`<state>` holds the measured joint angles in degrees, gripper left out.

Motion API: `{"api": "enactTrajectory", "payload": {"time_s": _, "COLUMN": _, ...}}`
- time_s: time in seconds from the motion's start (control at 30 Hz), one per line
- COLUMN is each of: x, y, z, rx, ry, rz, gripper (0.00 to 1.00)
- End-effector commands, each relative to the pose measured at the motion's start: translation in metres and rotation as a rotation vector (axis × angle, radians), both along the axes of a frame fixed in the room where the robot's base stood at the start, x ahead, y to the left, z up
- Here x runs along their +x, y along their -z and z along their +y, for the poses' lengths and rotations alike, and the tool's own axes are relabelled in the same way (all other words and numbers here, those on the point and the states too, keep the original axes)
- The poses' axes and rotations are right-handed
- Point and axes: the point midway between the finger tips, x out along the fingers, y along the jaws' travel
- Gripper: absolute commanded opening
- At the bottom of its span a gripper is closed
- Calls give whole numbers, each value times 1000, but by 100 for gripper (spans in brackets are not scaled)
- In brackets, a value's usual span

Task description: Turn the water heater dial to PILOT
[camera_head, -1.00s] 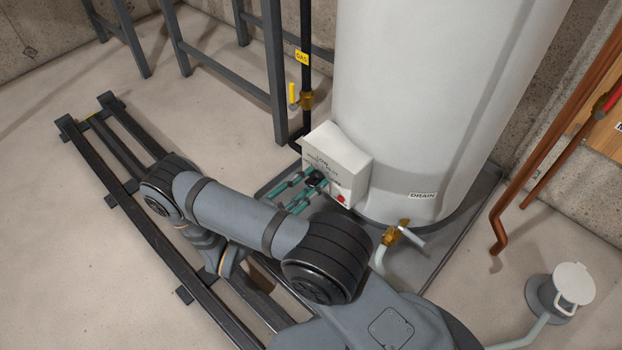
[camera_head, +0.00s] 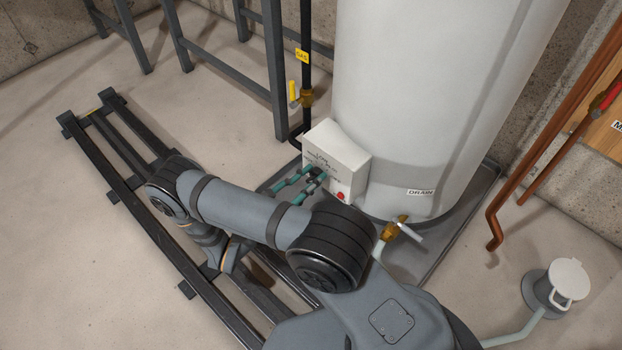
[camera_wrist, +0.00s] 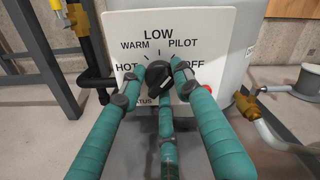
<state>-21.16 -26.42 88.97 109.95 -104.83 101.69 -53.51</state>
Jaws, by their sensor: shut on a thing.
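The water heater (camera_head: 430,90) is a tall white cylinder with a white control box (camera_head: 338,152) low on its front. In the wrist view the box's panel (camera_wrist: 215,40) reads LOW at the top, WARM and HOT on the left, PILOT and OFF on the right. The black dial (camera_wrist: 157,74) sits below LOW. My gripper (camera_wrist: 160,82), with teal fingers, is shut on the dial, with fingers at its left, right and below. The fingers partly cover the dial. A pale mark shows on its lower right, but I cannot tell which label the dial points to.
A red button (camera_head: 341,196) is at the box's lower right. The brass drain valve (camera_head: 391,229) is right of the box. A black gas pipe with a yellow-handled valve (camera_head: 294,91) stands to the left. Open floor lies between my rail and the grey frame legs.

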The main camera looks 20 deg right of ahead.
Motion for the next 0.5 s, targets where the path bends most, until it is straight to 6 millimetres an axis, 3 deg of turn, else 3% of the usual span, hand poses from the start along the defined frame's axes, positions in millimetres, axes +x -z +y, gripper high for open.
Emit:
{"api": "enactTrajectory", "payload": {"time_s": 0.17, "x": 0, "y": 0, "z": 0, "rx": -1, "ry": 1, "rz": 0, "gripper": 6}}
{"api": "enactTrajectory", "payload": {"time_s": 0.2, "x": -1, "y": 0, "z": 0, "rx": -1, "ry": 1, "rz": 0, "gripper": 33}}
{"api": "enactTrajectory", "payload": {"time_s": 0.5, "x": 0, "y": 0, "z": 0, "rx": 0, "ry": 0, "rz": 0, "gripper": 51}}
